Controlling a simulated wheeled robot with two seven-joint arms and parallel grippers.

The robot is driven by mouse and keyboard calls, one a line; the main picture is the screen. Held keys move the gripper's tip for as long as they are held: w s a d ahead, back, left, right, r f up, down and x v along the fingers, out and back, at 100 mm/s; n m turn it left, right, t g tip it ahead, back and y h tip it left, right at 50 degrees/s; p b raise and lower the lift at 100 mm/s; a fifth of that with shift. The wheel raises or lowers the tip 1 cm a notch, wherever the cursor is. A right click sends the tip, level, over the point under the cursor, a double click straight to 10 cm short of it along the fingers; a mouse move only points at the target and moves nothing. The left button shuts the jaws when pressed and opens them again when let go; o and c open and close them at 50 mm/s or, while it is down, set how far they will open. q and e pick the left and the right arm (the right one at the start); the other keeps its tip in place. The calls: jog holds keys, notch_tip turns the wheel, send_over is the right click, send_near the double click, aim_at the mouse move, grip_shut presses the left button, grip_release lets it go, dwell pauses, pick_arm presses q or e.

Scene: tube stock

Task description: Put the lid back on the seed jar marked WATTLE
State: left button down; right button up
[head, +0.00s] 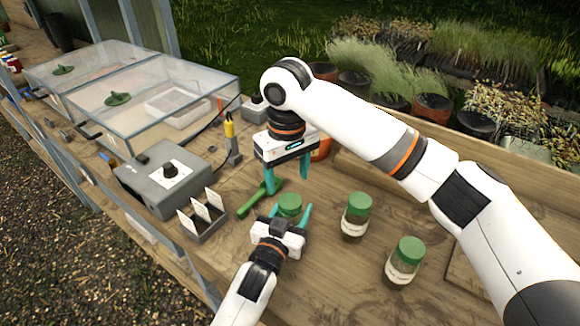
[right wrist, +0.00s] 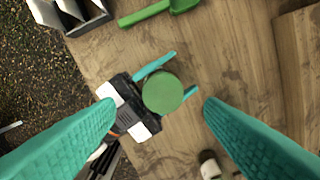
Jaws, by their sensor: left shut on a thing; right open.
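A round green lid (head: 290,202) sits between the fingers of my left gripper (head: 291,208), in the front middle of the bench. It also shows from above in the right wrist view (right wrist: 162,92). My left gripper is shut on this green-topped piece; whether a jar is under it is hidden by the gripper. My right gripper (head: 287,182) is open and empty, above the green lid, with a finger on either side in its wrist view. Two green-lidded jars stand to the right, a nearer-middle jar (head: 355,226) and a front-right jar (head: 402,270); their labels are too small to read.
A green scoop (head: 259,200) lies left of the grippers, beside a card holder (head: 206,218). A grey control box (head: 167,183) and clear-lidded propagators (head: 150,85) stand further left. An orange pot (head: 322,150) is behind my right gripper. Bare bench lies between the jars.

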aim_at(290, 200)
jog(key=n, duration=0.4)
jog(key=shift+r, duration=0.1)
jog(key=n, duration=0.4)
jog(key=shift+r, duration=0.15)
jog(key=n, duration=0.4)
jog(key=shift+r, duration=0.1)
jog(key=n, duration=0.4)
jog(key=shift+d, duration=0.1)
jog(key=n, duration=0.4)
jog(key=shift+r, duration=0.15)
jog(key=n, duration=0.4)
jog(key=shift+d+r, duration=0.1)
jog(key=n, duration=0.7)
jog(key=shift+r, duration=0.15)
jog(key=shift+f, duration=4)
